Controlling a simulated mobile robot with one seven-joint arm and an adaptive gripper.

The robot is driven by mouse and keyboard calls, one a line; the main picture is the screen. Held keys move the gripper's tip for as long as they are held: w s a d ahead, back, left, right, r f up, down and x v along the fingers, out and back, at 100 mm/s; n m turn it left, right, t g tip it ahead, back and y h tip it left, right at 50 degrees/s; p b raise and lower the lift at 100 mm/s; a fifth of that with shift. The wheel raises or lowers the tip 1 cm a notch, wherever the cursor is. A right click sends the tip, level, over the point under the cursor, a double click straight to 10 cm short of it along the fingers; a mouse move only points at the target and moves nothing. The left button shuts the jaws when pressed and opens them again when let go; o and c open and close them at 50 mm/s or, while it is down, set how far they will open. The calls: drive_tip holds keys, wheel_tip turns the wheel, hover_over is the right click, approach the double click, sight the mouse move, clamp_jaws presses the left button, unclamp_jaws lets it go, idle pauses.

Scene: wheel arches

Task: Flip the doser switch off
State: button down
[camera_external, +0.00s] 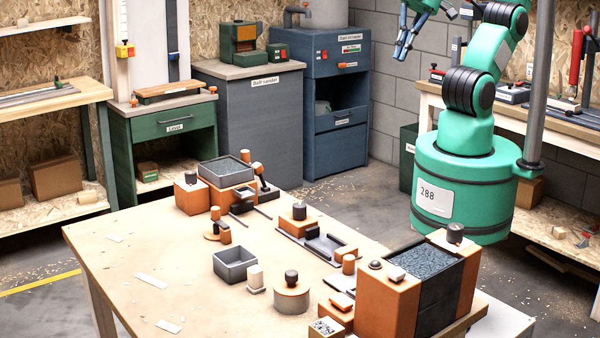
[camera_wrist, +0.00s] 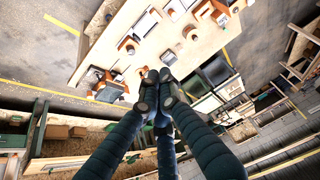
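No label reading "doser" is legible, so I cannot tell which device it is. A large orange box with a dark granule-filled hopper (camera_external: 437,277) stands at the table's right front, with a dark knob (camera_external: 455,233) on top. A smaller orange unit with a granule tray (camera_external: 226,171) stands at the far left of the table; an orange-and-black lever (camera_external: 262,178) is beside it. The position of any switch is too small to read. My gripper (camera_external: 402,45) is high above the floor behind the table, far from these devices. Its dark fingers show close together in the wrist view (camera_wrist: 157,85); nothing is visibly held.
Grey and blue cabinets (camera_external: 335,90) stand behind. A workbench (camera_external: 560,115) is at the right.

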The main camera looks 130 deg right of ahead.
drive_tip(key=w+a+f+m+g, duration=0.1)
drive_tip(key=w+a+m, duration=0.1)
drive_tip(key=w, duration=0.4)
drive_tip(key=w+a+m+g, duration=0.1)
drive_tip(key=w+a+m, duration=0.15)
drive_tip(key=w, duration=0.35)
drive_tip(key=m+g+b, duration=0.2)
drive_tip(key=m+g, duration=0.2)
drive_tip(key=m, duration=0.9)
hover_over(350, 301)
wheel_tip(350, 301, down, 28)
drive_tip(key=r, duration=0.1)
drive_tip(key=shift+f, duration=0.25)
drive_tip(key=shift+f, duration=0.1)
wheel_tip(350, 301, down, 14)
drive_tip(key=shift+d+r+b, duration=0.1)
drive_tip(key=shift+b, duration=1.15)
